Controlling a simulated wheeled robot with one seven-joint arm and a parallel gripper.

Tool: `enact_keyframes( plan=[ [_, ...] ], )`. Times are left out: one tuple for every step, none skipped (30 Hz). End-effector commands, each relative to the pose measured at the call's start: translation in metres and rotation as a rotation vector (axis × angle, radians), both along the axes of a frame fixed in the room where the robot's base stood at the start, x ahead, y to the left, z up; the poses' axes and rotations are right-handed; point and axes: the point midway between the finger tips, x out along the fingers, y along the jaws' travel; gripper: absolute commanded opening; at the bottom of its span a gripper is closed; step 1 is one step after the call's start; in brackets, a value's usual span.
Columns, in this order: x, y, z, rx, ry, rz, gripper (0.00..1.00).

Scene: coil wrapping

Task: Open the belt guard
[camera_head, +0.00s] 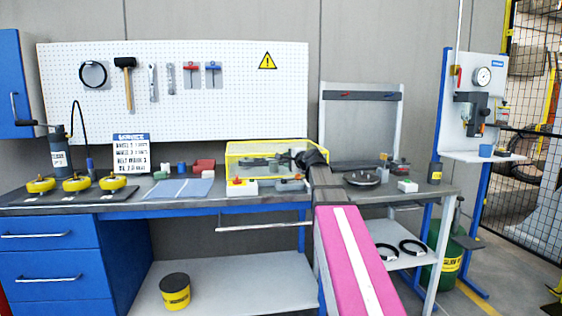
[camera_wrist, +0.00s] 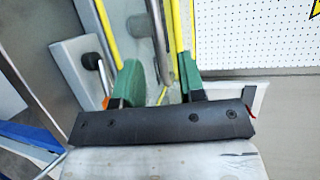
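The belt guard (camera_head: 233,164) is a yellow-framed box with clear panels on the middle of the bench. It looks shut down over dark machine parts (camera_head: 262,165). My gripper (camera_head: 300,160) is at its right end in the head view, where the dark wrist hides part of the guard; fingertip contact cannot be told there. In the wrist view, the two green fingers of my gripper (camera_wrist: 160,82) stand apart, with no object clearly clamped between them. Yellow guard bars (camera_wrist: 173,35) run beyond and beside the fingers. A grey cylinder (camera_wrist: 157,28) shows past the gap.
A white box with a red button (camera_head: 240,187) stands in front of the guard. A round dark plate (camera_head: 362,178) lies to the right. Yellow discs (camera_head: 75,184) and a blue-grey mat (camera_head: 180,189) are to the left. A pegboard (camera_head: 215,100) rises behind.

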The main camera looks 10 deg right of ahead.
Motion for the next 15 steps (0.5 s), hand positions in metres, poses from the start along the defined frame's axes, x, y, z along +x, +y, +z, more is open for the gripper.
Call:
enact_keyframes(
  plan=[
    [0.013,0.004,-0.001,0.000,0.001,0.001,0.37],
    [0.018,0.006,-0.002,0.000,0.001,0.001,0.37],
    [0.025,0.009,-0.004,0.000,0.001,0.001,0.37],
    [0.029,0.011,-0.005,0.000,0.001,0.001,0.37],
    [0.034,0.013,-0.006,0.000,0.001,0.001,0.37],
    [0.039,0.016,-0.008,-0.001,0.002,0.001,0.37],
    [0.043,0.017,-0.008,0.000,0.001,0.001,0.37],
    [0.046,0.018,-0.009,0.000,0.001,0.001,0.37],
    [0.050,0.020,-0.010,0.000,0.001,0.000,0.37],
    [0.052,0.021,-0.010,0.000,0.000,0.000,0.37],
    [0.053,0.021,-0.010,0.000,0.000,0.000,0.37],
    [0.055,0.022,-0.011,-0.001,0.000,-0.001,0.37],
    [0.055,0.023,-0.011,-0.001,0.000,-0.001,0.37],
    [0.055,0.023,-0.011,-0.001,0.000,-0.001,0.37],
    [0.055,0.023,-0.011,-0.001,0.000,-0.001,0.37]
  ],
)
